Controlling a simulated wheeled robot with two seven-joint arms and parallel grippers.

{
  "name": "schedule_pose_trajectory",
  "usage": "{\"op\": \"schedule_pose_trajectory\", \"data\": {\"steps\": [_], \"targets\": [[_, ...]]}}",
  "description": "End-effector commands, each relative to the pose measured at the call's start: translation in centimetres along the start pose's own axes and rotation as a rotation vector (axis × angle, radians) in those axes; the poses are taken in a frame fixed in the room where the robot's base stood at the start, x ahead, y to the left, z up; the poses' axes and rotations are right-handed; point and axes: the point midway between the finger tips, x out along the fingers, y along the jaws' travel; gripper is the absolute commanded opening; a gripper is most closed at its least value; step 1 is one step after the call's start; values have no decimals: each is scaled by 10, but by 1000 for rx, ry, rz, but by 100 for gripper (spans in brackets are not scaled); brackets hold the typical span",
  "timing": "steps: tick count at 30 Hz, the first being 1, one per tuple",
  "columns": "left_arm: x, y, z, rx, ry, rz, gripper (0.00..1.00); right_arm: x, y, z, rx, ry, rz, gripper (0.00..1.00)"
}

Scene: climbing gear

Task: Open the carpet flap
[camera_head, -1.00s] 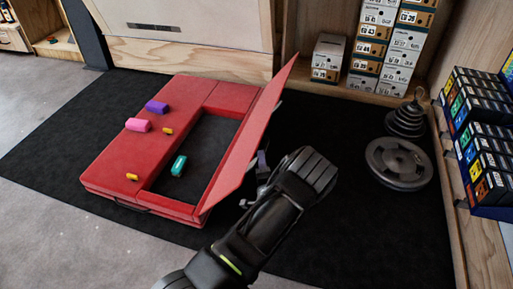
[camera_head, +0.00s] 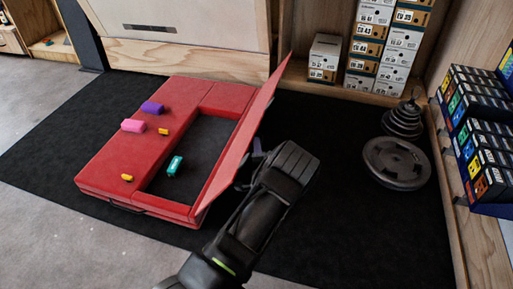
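The red crash pad (camera_head: 115,170) lies on the black floor mat. Its carpet flap (camera_head: 240,148), a thin red panel, stands raised and tilted along the pad's right side. The dark recess (camera_head: 205,148) beside it is uncovered and holds a teal piece (camera_head: 175,166). My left gripper (camera_head: 251,166) is at the outer right side of the flap, close to it. The flap hides part of its fingers, so contact and finger opening cannot be made out. My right gripper is not in view.
Purple (camera_head: 152,108), pink (camera_head: 133,126) and small yellow (camera_head: 127,178) pieces lie on the pad. Weight plates (camera_head: 397,163) and stacked shoe boxes (camera_head: 385,45) stand at the back right. A box display (camera_head: 480,140) lines the right edge. The black mat (camera_head: 365,225) is clear at lower right.

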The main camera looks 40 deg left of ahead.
Motion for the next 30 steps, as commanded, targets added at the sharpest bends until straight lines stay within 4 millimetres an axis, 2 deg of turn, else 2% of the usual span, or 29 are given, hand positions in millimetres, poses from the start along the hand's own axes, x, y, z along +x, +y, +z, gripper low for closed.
{"op": "schedule_pose_trajectory", "data": {"steps": [3,6,14,26,30], "targets": [[14,2,1,-2,-1,-1,33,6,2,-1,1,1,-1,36],[20,1,0,-1,-1,0,33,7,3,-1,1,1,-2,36],[21,0,1,0,-1,1,33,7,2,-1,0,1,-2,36],[21,0,0,0,-1,1,0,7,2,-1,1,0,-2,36],[21,0,0,-1,0,0,0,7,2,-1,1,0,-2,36]]}}
